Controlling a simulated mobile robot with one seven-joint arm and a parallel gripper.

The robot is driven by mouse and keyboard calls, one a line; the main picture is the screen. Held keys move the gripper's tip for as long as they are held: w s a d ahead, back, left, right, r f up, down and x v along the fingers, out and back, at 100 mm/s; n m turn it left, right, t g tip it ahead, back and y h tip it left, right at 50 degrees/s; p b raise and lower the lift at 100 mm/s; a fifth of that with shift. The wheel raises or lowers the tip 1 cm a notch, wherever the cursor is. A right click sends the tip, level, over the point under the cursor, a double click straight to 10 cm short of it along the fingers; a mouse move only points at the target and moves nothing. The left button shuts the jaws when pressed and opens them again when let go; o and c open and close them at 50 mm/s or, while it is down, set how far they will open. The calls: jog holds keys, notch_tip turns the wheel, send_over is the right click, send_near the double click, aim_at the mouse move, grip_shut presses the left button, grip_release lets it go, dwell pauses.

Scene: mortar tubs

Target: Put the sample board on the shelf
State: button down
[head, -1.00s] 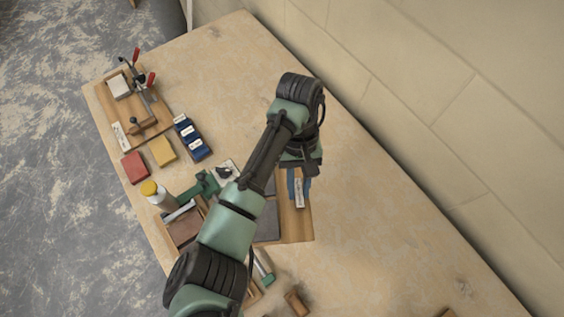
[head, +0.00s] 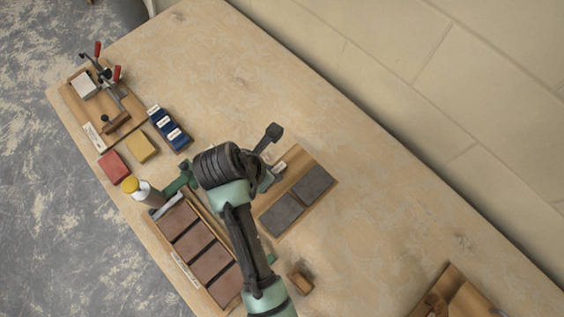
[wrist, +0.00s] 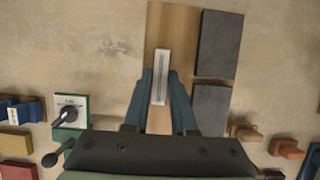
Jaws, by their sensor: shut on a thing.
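The sample board (head: 303,163) is a wooden board with two dark grey slabs and a pale label strip. It lies slanted in the head view, beside my arm. In the head view my wrist (head: 235,170) hides the fingers. Whether the board is clear of the table cannot be told. No shelf is recognizable.
A tray of brown tiles (head: 185,266), a yellow-capped bottle (head: 142,190), red (head: 114,166) and yellow (head: 141,147) blocks, a blue block set (head: 170,130) and a clamp board (head: 76,104) line the left. Another wooden board (head: 462,297) is at lower right. The table's upper middle is clear.

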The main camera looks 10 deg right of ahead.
notch_tip(320, 180, down, 8)
jog(key=shift+f, duration=0.25)
jog(key=shift+f, duration=0.1)
jog(key=c, duration=0.7)
grip_release()
